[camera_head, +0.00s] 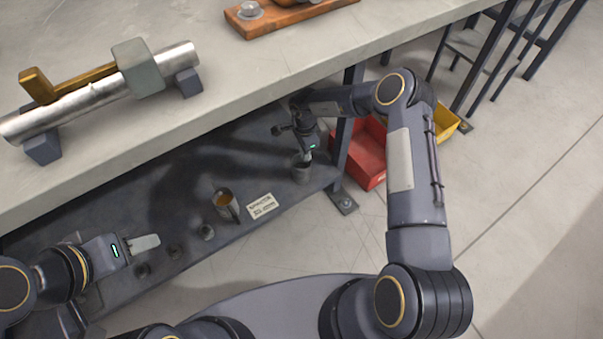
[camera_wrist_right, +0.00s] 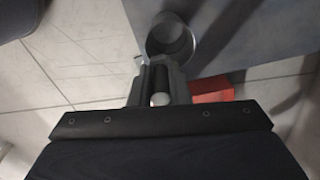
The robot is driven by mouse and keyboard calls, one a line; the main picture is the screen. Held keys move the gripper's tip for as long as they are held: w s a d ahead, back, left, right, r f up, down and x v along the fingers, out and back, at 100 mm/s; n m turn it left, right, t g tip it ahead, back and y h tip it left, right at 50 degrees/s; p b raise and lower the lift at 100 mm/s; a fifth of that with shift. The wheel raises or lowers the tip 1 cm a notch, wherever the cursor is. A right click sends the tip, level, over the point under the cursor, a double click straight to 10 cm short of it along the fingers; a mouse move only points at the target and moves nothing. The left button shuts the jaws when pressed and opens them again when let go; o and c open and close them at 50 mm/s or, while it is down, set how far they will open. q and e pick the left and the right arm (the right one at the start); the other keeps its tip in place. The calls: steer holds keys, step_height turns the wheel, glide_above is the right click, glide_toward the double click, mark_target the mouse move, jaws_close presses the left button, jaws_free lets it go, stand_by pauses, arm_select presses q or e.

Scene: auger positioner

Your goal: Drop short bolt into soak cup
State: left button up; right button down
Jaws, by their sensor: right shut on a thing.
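My right gripper (camera_wrist_right: 158,70) is shut on the short bolt (camera_wrist_right: 160,99), whose pale round head shows between the fingers in the right wrist view. A grey round cup (camera_wrist_right: 172,38), probably the soak cup, lies just beyond the fingertips there, its dark open mouth facing the camera. In the head view my right gripper (camera_head: 308,153) is directly over this cup (camera_head: 301,172) on the lower shelf; the bolt cannot be made out there. My left gripper (camera_head: 145,243) is at the lower left, with pale fingers seen edge-on, and I see nothing in it.
The upper tabletop (camera_head: 230,75) overhangs the shelf. A red bin (camera_head: 367,155) and a table leg are close right.

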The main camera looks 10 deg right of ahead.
steer(key=c, duration=1.3)
jaws_free()
steer(key=shift+r, duration=0.1)
step_height(320, 180, up, 7)
steer(key=shift+p, duration=1.2)
steer(key=shift+r, duration=0.35)
